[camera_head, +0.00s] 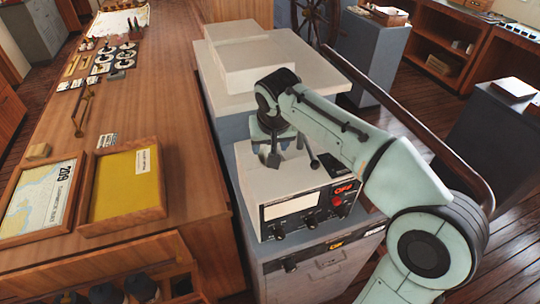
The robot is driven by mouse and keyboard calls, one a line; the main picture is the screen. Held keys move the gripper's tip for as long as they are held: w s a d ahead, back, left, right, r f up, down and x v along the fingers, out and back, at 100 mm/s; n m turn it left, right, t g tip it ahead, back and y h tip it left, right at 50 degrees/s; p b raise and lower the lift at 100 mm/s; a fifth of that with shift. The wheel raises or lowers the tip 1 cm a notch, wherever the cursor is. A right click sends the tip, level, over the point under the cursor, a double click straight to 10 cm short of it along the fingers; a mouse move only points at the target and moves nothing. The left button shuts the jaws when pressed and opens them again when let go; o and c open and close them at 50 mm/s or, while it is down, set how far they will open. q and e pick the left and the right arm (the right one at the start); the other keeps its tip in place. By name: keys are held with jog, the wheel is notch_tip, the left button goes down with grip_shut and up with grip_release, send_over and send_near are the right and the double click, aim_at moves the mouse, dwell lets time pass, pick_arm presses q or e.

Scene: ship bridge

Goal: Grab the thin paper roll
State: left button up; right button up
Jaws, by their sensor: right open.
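I cannot make out a thin paper roll for certain. My right arm comes in from the lower right, and its gripper (292,160) points down with its dark fingers apart. It is open, with nothing visible between the fingers. It is over the top of a grey instrument box (310,212) with dials and a red-lettered panel. Whether the fingers touch the box top is unclear. My arm hides part of the surface behind the box. My left gripper is not in view.
A long wooden console (175,90) on the left carries gauges, a rail, a framed map (38,197) and a yellow framed panel (125,185). Dark rounded items sit in an open compartment at bottom left. A pale box (240,62) stands behind the gripper. A dark curved rail (400,115) runs behind my arm.

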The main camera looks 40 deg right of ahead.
jog(key=shift+s, duration=0.1)
grip_shut()
jog(key=shift+r, duration=0.15)
